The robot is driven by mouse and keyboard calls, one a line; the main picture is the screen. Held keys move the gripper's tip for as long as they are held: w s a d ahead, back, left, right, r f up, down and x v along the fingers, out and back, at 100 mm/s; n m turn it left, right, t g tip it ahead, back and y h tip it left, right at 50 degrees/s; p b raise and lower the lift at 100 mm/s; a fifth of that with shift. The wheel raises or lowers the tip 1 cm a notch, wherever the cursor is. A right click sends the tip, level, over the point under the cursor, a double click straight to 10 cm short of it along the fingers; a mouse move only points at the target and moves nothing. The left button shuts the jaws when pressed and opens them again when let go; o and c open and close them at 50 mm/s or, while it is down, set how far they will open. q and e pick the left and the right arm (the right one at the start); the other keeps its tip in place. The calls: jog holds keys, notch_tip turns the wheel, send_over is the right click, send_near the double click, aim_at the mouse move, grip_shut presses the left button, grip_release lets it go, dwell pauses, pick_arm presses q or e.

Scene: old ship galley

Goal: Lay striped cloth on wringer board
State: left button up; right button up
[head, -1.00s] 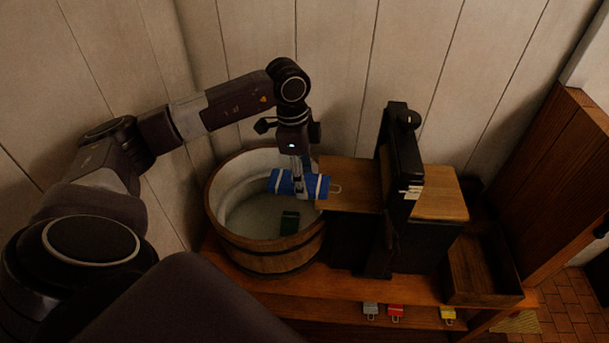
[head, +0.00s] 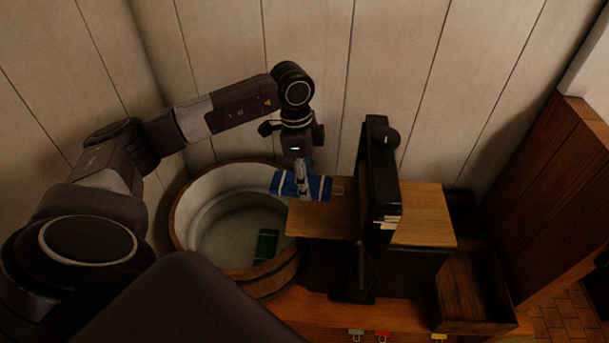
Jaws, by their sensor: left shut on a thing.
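The striped cloth (head: 317,188) is a folded blue bundle with white stripes. My left gripper (head: 302,189) is shut on it from above. The cloth is at the left end of the wooden wringer board (head: 320,221), over the board's back left part and the tub's right rim. I cannot tell whether it touches the board. The black wringer (head: 382,185) stands upright across the board, with a second stretch of board (head: 423,220) to its right. My right gripper is not in view.
The wooden tub (head: 186,200) holds water and a dark green folded cloth (head: 266,245). An open wooden tray (head: 470,290) stands at the right. Grey, red and yellow tags (head: 382,335) hang at the front edge. A plank wall is close behind.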

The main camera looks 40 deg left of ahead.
aim_at(323, 207)
pick_arm(q)
jog(key=f, duration=0.1)
jog(key=d+f+b, duration=0.1)
jog(key=shift+w+f, duration=0.3)
jog(key=shift+w, duration=0.1)
jog(key=f+b, duration=0.1)
jog(key=w+d+f+b, duration=0.1)
jog(key=shift+w+f, duration=0.1)
jog(key=shift+f, duration=0.25)
jog(key=shift+d+f, duration=0.15)
jog(key=shift+f, duration=0.2)
jog(key=shift+d+f+b, duration=0.15)
jog(key=shift+f+b, duration=0.05)
jog(key=shift+b, duration=0.1)
jog(key=shift+w+d+f, duration=0.15)
jog(key=shift+f, duration=0.2)
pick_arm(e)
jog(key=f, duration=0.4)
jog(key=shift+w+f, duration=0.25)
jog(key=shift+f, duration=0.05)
